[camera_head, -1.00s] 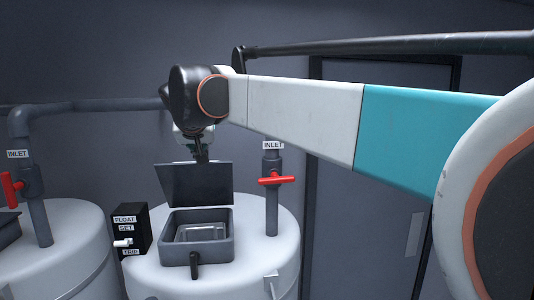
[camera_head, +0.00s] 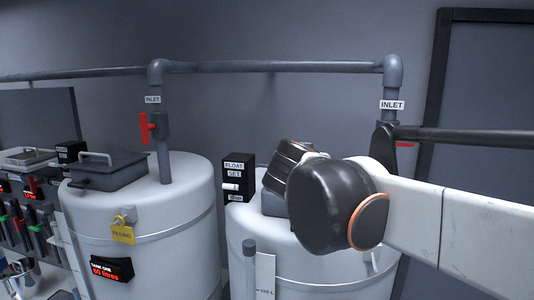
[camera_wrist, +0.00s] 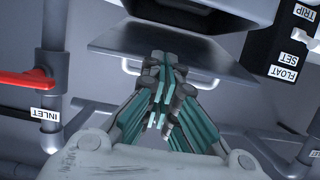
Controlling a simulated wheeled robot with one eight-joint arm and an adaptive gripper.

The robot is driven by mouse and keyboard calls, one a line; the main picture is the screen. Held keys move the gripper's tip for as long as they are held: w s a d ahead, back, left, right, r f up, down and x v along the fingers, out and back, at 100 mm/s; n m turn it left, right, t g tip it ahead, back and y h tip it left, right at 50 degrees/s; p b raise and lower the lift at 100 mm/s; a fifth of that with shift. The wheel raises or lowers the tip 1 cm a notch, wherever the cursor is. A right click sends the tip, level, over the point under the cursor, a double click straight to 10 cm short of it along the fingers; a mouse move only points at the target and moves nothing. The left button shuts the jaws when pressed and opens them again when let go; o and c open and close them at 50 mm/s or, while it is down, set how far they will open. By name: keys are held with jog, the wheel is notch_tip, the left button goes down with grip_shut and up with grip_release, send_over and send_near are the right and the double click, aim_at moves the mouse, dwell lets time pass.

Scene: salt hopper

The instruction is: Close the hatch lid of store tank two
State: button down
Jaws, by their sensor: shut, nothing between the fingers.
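Store tank two (camera_head: 330,270) is the white tank on the right in the head view. Its hatch (camera_head: 272,205) is mostly hidden behind my arm and wrist. In the wrist view, which is upside down, the hatch lid (camera_wrist: 112,42) is a dark flat plate with a pale bar handle (camera_wrist: 129,68). The lid stands away from the dark hatch box (camera_wrist: 200,8), at an angle I cannot judge exactly. My gripper (camera_wrist: 160,62) is shut and empty, its teal-sided fingers in front of the lid. I cannot tell whether they touch it.
A float switch box (camera_head: 236,172) stands left of the hatch. An inlet pipe (camera_head: 391,85) with a red valve handle (camera_wrist: 25,83) rises on the other side. Tank one (camera_head: 185,215), with its hatch lid (camera_head: 110,170) shut, stands at left. A rail and pipes run along the wall.

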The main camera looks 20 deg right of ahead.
jog(key=shift+s+a+f+b, duration=0.15)
jog(key=shift+s+f+b, duration=0.1)
jog(key=shift+f, duration=0.6)
jog(key=shift+s+a+f+b, duration=0.1)
jog(key=shift+f+b, duration=0.1)
jog(key=shift+f, duration=0.65)
jog(key=shift+s+a, duration=0.1)
